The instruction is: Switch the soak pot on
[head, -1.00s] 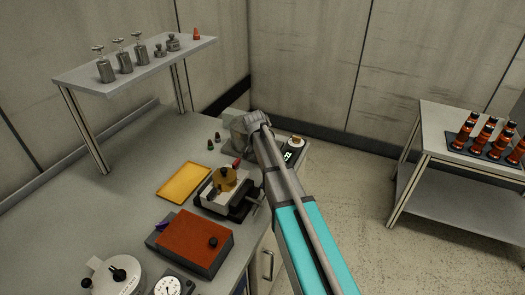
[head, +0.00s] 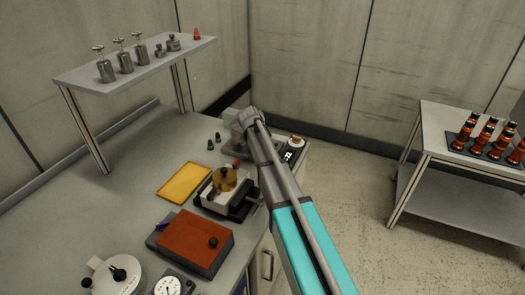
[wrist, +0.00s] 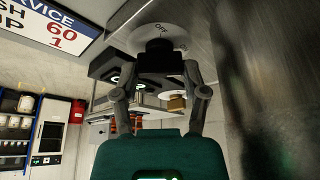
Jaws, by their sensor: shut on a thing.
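In the wrist view a dark knob (wrist: 158,50) stands on a pale round dial (wrist: 176,34) with lettering that reads like OFF. My gripper (wrist: 160,72) has its two fingers on either side of this knob and is shut on it. In the head view my wrist hides the gripper and the knob. A pale grey body (head: 231,120) shows partly behind my wrist at the back of the bench; I cannot tell for sure that it is the soak pot.
A small unit with a green display (head: 288,156) stands right of my arm. A clamped fixture (head: 222,190), yellow plate (head: 183,181) and red-topped box (head: 192,243) lie on the bench to the left. A shelf (head: 85,76) holds metal weights. A side table (head: 430,125) carries several orange bottles.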

